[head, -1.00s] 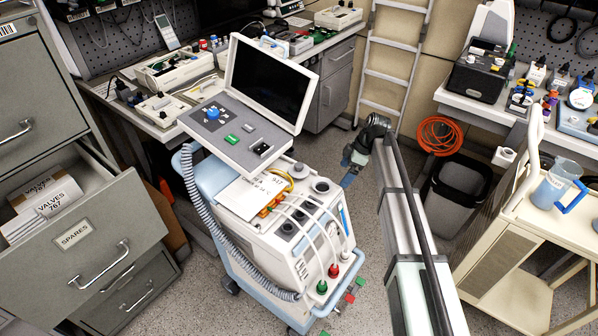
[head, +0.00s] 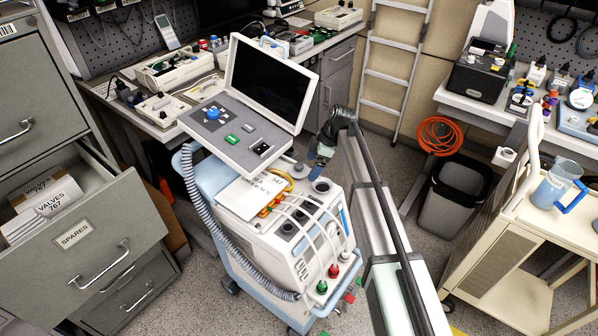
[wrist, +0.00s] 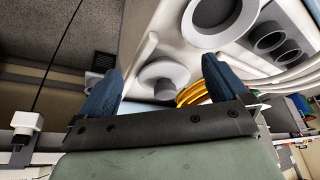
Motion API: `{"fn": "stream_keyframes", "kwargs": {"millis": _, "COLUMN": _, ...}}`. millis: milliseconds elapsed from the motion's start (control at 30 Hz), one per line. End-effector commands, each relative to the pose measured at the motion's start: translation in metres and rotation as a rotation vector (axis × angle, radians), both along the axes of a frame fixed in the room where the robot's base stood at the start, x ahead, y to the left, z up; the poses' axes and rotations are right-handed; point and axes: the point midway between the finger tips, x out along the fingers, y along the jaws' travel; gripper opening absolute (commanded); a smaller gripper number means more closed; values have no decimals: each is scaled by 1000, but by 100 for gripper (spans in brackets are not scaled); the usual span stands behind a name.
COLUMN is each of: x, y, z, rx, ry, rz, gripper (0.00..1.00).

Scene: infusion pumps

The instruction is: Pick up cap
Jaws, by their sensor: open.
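The likely cap (wrist: 163,82) is a round, pale grey piece with a raised centre on the white machine's top. In the wrist view it shows between my two blue fingers, beyond them. My gripper (wrist: 156,68) is open, with nothing held; the fingers look apart from the cap. In the head view my gripper (head: 318,161) hangs by the back right of the machine (head: 327,262), near the tilted screen. The cap (head: 299,170) is small there, just left of my fingers.
A grey-rimmed round port (wrist: 215,15) sits beside the cap. Yellow tubing (wrist: 190,94) and several dark ports are close by. The tilted screen (head: 268,85) rises behind the machine. A cream cart (head: 500,255) stands at right; an open drawer (head: 90,240) is at left.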

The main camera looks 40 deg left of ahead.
Motion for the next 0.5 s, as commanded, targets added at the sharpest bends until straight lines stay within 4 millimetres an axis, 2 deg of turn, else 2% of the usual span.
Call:
{"fn": "stream_keyframes", "kwargs": {"millis": 367, "x": -28, "y": 36, "z": 0, "rx": 0, "ry": 0, "rz": 2, "gripper": 100}}
{"fn": "stream_keyframes", "kwargs": {"millis": 500, "x": -30, "y": 39, "z": -10, "rx": -1, "ry": 1, "rz": -1, "gripper": 100}}
